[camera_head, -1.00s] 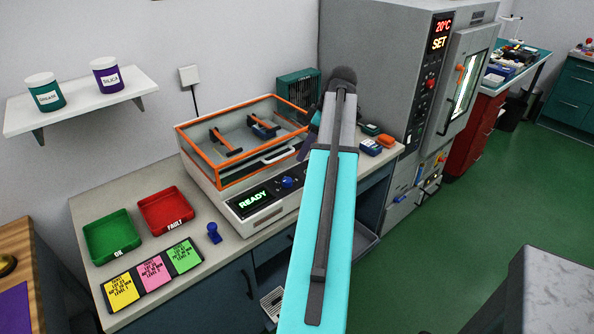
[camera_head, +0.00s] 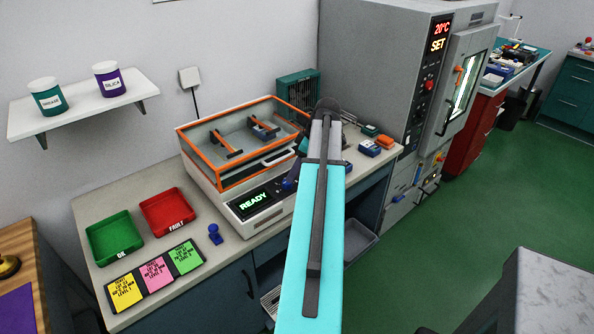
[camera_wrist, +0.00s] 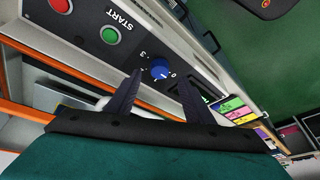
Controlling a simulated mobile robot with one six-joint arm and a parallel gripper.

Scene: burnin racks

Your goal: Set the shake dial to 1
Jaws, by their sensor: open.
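In the head view my arm hides most of the gripper and the dial area. The shaker (camera_head: 222,186) has an orange-framed lid, and its display (camera_head: 255,200) reads READY.
A green START button (camera_wrist: 109,35) and a red button (camera_wrist: 61,4) sit on the same panel. Green (camera_head: 113,253) and red (camera_head: 183,227) trays, a blue stamp-like object (camera_head: 215,236) and coloured cards (camera_head: 157,275) lie left of the shaker. A tall chamber (camera_head: 375,60) stands right.

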